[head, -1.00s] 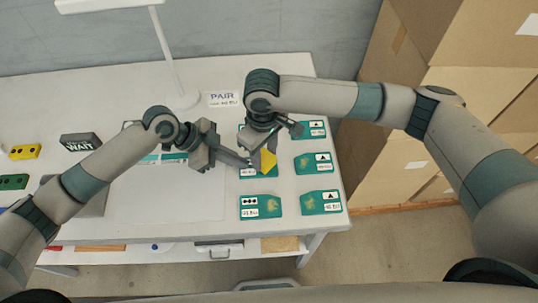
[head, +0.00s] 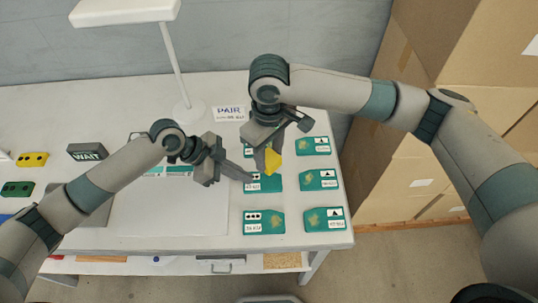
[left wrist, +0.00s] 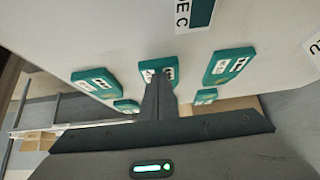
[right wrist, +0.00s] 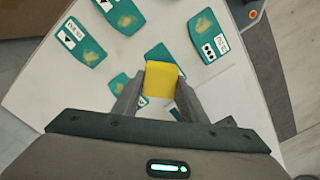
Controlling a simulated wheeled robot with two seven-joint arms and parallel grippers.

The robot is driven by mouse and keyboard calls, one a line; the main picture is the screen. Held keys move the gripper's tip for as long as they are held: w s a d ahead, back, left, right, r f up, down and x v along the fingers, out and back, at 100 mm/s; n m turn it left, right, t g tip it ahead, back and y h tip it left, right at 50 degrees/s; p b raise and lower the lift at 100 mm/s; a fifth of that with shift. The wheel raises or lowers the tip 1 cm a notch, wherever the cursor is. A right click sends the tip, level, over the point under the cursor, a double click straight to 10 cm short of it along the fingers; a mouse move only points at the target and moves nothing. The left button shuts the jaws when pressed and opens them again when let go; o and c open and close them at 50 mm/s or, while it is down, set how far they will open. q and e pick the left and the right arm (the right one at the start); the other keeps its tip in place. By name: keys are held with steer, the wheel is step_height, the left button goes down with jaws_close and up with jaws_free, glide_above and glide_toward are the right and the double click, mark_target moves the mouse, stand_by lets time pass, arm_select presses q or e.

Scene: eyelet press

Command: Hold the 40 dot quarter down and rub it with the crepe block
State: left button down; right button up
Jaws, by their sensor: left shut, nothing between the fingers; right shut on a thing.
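Green cards lie in two columns on the table's right end. The left column shows dots, the right column triangles. The middle-left dot card (head: 271,184) is at my left gripper; I cannot read its number for certain. My left gripper (head: 248,178) is shut and empty, its fingertips at this card's left part. The left wrist view shows the fingertips (left wrist: 160,78) over the card (left wrist: 172,62), partly hiding it. My right gripper (head: 266,152) is shut on the yellow crepe block (head: 274,160), near the card's far edge. The block shows between the fingers in the right wrist view (right wrist: 161,80).
Other cards lie close by: bottom left (head: 264,222), bottom right (head: 325,219), middle right (head: 320,180), top right (head: 313,146). A lamp (head: 178,60), a PAIR sign (head: 229,113) and a WAIT block (head: 87,152) stand behind. Cardboard boxes (head: 440,100) flank the table's right.

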arm_select(q)
steer(key=shift+f, duration=0.1)
stand_by(0.3)
